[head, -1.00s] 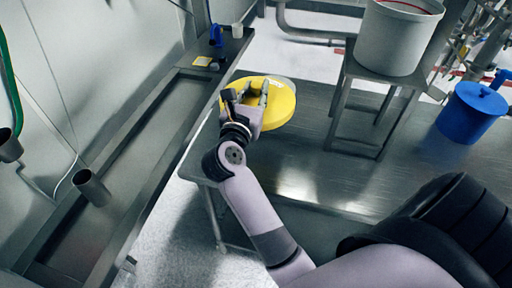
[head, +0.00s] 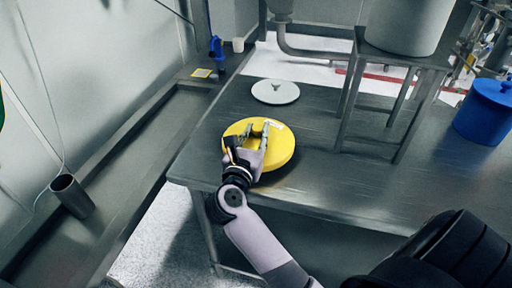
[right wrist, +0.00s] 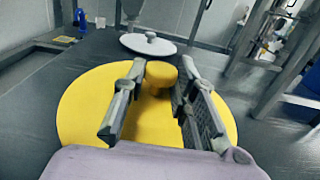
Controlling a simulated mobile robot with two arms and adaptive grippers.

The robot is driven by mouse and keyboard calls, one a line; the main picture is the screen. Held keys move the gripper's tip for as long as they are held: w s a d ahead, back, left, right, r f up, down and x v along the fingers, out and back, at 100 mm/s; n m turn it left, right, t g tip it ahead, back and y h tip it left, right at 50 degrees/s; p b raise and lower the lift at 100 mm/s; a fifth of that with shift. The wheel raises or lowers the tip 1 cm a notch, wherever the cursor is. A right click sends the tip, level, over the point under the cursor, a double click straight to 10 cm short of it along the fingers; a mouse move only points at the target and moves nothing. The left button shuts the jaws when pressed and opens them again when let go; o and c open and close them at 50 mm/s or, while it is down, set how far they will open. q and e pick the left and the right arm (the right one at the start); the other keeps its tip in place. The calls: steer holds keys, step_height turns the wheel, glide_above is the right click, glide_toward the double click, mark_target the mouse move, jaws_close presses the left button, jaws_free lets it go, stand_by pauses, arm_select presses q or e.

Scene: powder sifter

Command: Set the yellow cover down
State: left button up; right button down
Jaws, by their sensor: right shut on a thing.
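The yellow cover (head: 279,151) is a round disc with a knob in its middle, over the left front part of the steel table. It also shows in the right wrist view (right wrist: 85,108), with its knob (right wrist: 158,80) between the finger ends. My right gripper (head: 260,132) is shut on the cover by this knob; its two fingers (right wrist: 158,88) stand on either side. The cover looks about level. I cannot tell whether its underside touches the table or hangs just above it. My left gripper is not in view.
A white lid with a small handle (head: 275,91) lies on the table (head: 310,185) behind the cover. A metal stand (head: 378,110) bearing a grey bucket (head: 408,22) is to the right, with a blue container (head: 486,112) beyond. Bare table lies between cover and stand.

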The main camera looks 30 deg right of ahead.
mark_target(255, 142)
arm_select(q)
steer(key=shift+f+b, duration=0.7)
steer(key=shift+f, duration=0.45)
arm_select(e)
steer(key=shift+f, duration=1.5)
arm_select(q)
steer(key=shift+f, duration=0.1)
arm_select(e)
steer(key=shift+f, duration=0.1)
steer(key=c, duration=1.3)
jaws_free()
steer(key=shift+s+a, duration=0.15)
steer(key=shift+a, duration=0.15)
steer(key=b+v, duration=0.1)
steer(key=v, duration=0.4)
steer(key=shift+s+a, duration=0.15)
steer(key=shift+s, duration=0.05)
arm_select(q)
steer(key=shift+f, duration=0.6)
arm_select(e)
steer(key=shift+s+a, duration=0.4)
steer(key=shift+a, duration=0.1)
